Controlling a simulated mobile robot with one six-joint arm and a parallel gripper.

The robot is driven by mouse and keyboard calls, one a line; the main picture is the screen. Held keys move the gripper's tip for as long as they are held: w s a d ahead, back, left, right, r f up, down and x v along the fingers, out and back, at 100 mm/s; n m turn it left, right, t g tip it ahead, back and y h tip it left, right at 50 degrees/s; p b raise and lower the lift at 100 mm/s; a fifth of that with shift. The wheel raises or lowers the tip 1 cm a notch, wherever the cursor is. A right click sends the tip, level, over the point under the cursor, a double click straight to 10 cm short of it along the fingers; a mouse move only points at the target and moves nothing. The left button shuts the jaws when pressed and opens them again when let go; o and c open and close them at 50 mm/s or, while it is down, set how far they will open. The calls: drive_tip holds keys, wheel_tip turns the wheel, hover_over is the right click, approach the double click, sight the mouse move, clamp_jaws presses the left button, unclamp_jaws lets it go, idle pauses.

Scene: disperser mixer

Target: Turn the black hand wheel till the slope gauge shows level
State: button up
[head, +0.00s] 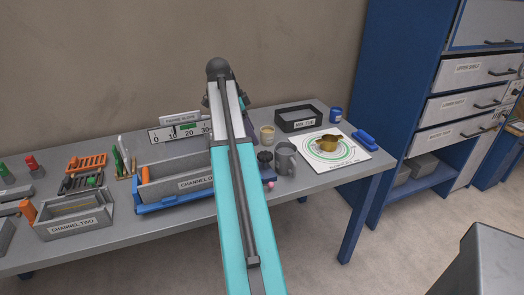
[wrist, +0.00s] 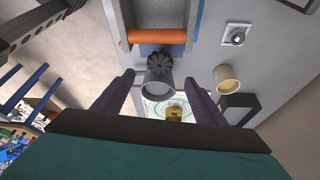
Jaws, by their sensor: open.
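The black hand wheel (head: 264,157) is a small lobed knob at the right end of the grey channel one tray (head: 180,185), partly hidden by my arm in the head view. In the wrist view the wheel (wrist: 159,65) shows between the fingertips of my open, empty gripper (wrist: 160,77). I cannot tell the remaining distance, and no contact shows. The slope gauge (head: 164,136), labelled frame slope, stands behind the tray with a 0 to 30 scale and a green band. Its reading is too small to tell, and my arm covers its right end.
A grey mug (head: 285,160) stands close beside the wheel; it also shows in the wrist view (wrist: 156,86). A beige cup (head: 267,135), a black bin (head: 298,118) and a brass pot (head: 327,143) on a white target sheet (head: 354,155) stand to the right.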

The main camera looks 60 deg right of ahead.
sight(264, 155)
drive_tip(key=shift+p+x, duration=0.95)
drive_tip(key=shift+x, duration=4.25)
drive_tip(key=shift+c, duration=0.5)
drive_tip(key=c, duration=0.9)
